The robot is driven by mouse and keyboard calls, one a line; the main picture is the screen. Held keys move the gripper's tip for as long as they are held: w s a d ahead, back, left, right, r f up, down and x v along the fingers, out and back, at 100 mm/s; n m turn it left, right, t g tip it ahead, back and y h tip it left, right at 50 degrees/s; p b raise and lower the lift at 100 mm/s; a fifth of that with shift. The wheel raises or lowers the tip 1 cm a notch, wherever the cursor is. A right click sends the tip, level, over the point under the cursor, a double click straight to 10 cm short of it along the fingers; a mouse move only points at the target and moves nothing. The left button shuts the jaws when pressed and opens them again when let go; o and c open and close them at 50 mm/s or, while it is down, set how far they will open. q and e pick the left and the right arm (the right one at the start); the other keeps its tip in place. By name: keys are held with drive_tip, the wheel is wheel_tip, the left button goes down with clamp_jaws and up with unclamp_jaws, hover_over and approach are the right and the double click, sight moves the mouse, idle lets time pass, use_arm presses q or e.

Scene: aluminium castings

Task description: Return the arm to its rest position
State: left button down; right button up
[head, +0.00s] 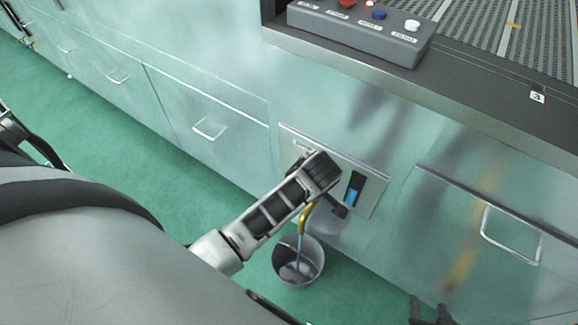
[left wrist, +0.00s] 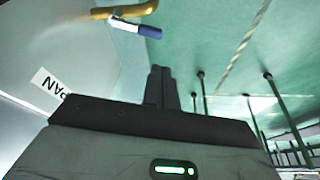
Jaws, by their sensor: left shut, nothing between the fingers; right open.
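My left arm reaches across the middle of the head view to the steel cabinet front. Its dark gripper (head: 340,211) is in front of the cabinet's inset panel; in the left wrist view its fingers (left wrist: 158,88) are shut together with nothing between them. A yellow curved spout (head: 305,217) is just left of these fingers, and it also shows in the left wrist view (left wrist: 125,11), apart from them. My right gripper (head: 430,312) is at the bottom edge of the head view, its two black fingers apart and empty.
A grey bucket (head: 299,279) stands on the green floor (head: 180,190) below the spout. A button box (head: 360,32) sits on the counter above.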

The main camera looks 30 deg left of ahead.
use_arm(q)
drive_tip(key=shift+r, duration=0.2)
idle(0.4)
drive_tip(key=s+d+f+m+t+h, duration=0.25)
drive_tip(key=s+m+t+h, duration=0.2)
drive_tip(key=m, duration=0.45)
drive_tip(key=s+d+r+m+t+h, duration=0.1)
drive_tip(key=s+r+m+t, duration=0.3)
drive_tip(key=m, duration=0.3)
drive_tip(key=shift+s+d+r+m+h, duration=0.15)
drive_tip(key=shift+s+m+h, duration=0.2)
drive_tip(key=shift+s+m, duration=0.1)
